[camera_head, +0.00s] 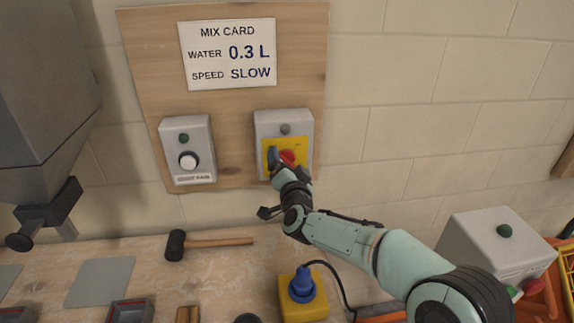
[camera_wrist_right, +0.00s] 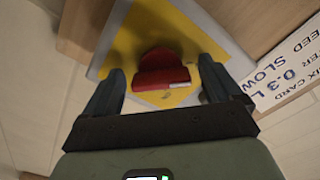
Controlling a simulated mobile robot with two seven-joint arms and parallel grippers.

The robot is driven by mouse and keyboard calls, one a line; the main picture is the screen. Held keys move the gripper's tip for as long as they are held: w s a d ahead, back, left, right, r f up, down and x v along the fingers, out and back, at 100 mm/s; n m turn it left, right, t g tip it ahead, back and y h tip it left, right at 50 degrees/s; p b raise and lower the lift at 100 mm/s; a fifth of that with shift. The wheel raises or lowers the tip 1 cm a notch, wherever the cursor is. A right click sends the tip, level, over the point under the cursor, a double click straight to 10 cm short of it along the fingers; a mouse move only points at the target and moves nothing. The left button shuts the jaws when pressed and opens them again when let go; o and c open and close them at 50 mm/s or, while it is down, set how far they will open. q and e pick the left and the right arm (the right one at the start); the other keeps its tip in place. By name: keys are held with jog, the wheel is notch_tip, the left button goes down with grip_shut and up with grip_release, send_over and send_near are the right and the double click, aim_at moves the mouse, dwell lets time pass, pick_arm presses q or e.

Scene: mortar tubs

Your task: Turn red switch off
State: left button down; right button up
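The red switch (camera_head: 288,156) is a rotary knob on a yellow plate (camera_head: 297,145) on the front of a grey box (camera_head: 284,122). The box is fixed to a wooden board on the wall. In the right wrist view the red switch (camera_wrist_right: 161,78) lies between the two fingers of my right gripper (camera_wrist_right: 162,80). The fingers are apart, one on each side, with visible gaps to the knob. In the head view my right gripper (camera_head: 287,170) covers the lower part of the plate. My left gripper is not in view.
A second grey box (camera_head: 189,150) with a white knob is on the board, left of the switch box. A mix card (camera_head: 229,54) hangs above. The bench below holds a mallet (camera_head: 176,245) and a blue plug on a yellow block (camera_head: 303,305). A grey machine (camera_head: 495,245) stands right.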

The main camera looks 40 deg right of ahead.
jog(key=shift+s, duration=0.1)
jog(key=b+v, duration=0.1)
jog(key=v, duration=1.2)
